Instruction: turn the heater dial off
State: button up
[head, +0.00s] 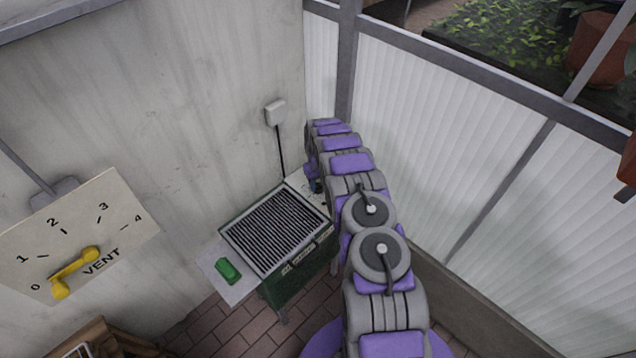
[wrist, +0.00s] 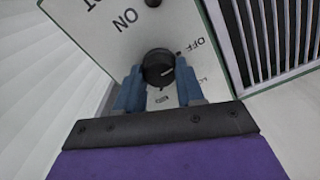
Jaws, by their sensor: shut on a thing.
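The heater (head: 300,262) is a dark green box with a black grille on top, standing near the wall corner in the head view. In the wrist view its pale panel carries a round black dial (wrist: 158,68) with a light pointer line. "ON" is printed on one side and "OFF" on the other, and the pointer lies toward the OFF side. My gripper (wrist: 159,88) has its blue fingers on either side of the dial, shut on it. In the head view my arm hides most of the dial's end of the heater, and the gripper is barely visible there.
A vent plate (head: 85,235) with a yellow lever (head: 74,270) is on the left wall. A green object (head: 228,270) lies on the heater's left shelf. A white wall box (head: 276,112) has a cord running down behind the heater. Ribbed panels (head: 450,130) stand close at the right.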

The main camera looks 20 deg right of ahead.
aim_at(318, 185)
dwell(0.4)
jog(key=o, duration=1)
jog(key=shift+o, duration=0.2)
notch_tip(318, 185, up, 17)
jog(key=p, duration=0.2)
jog(key=shift+r, duration=0.15)
